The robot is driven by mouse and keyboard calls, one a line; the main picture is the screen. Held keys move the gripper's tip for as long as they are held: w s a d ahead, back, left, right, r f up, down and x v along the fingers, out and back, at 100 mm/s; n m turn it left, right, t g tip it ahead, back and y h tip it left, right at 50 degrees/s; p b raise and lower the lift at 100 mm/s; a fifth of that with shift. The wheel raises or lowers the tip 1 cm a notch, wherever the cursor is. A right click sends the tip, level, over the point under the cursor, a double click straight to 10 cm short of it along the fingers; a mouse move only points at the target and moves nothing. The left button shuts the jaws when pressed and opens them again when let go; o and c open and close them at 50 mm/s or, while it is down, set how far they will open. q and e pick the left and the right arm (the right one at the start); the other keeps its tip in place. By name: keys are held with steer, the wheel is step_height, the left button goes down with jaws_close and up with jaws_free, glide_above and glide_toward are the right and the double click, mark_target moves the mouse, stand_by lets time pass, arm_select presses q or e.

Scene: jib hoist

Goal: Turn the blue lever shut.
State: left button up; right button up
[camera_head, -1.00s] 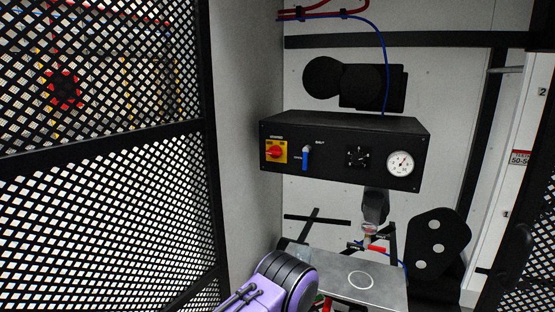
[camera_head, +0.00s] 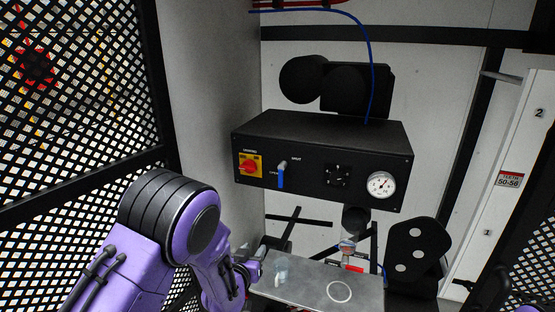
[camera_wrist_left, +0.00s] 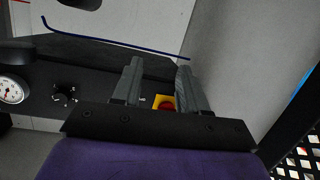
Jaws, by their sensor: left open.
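The blue lever (camera_head: 281,178) is on the front of a black control box (camera_head: 325,195). Its handle hangs straight down from a pale pivot, beside the OPEN label; SHUT is printed to the upper right. My left gripper (camera_head: 257,252) is below and in front of the box in the head view, apart from the lever. In the left wrist view its two grey fingers (camera_wrist_left: 160,85) are spread with nothing held between them. A small pale bit beside the red switch may be the lever's pivot; the blue handle is not visible there. My right gripper is not in view.
A red knob on a yellow plate (camera_head: 250,165) sits close left of the lever. A black dial (camera_head: 337,175) and a white gauge (camera_head: 381,185) are to its right. A grey table (camera_head: 310,288) lies below the box. Mesh fencing (camera_head: 70,110) stands at left.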

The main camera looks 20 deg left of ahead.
mark_target(280, 181)
arm_select(q)
steer(key=w+d+r+m+t+h+p, duration=0.1)
steer(key=w+r, duration=0.2)
steer(key=r, duration=0.4)
steer(key=w+d+r+m+t+p, duration=0.1)
steer(key=w+r+t, duration=0.15)
steer(key=r, duration=0.55)
steer(key=shift+g, duration=0.35)
steer(key=w+p, duration=0.1)
steer(key=w, duration=0.2)
steer(key=w+p, duration=0.1)
steer(key=w, duration=0.2)
steer(key=w+p, duration=0.1)
steer(key=w, duration=0.2)
steer(key=shift+w+d+f, duration=0.15)
steer(key=shift+w+d, duration=0.15)
steer(key=shift+w, duration=0.65)
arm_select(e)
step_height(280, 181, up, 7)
arm_select(q)
steer(key=shift+f, duration=0.1)
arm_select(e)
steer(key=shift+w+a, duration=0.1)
arm_select(q)
jaws_close()
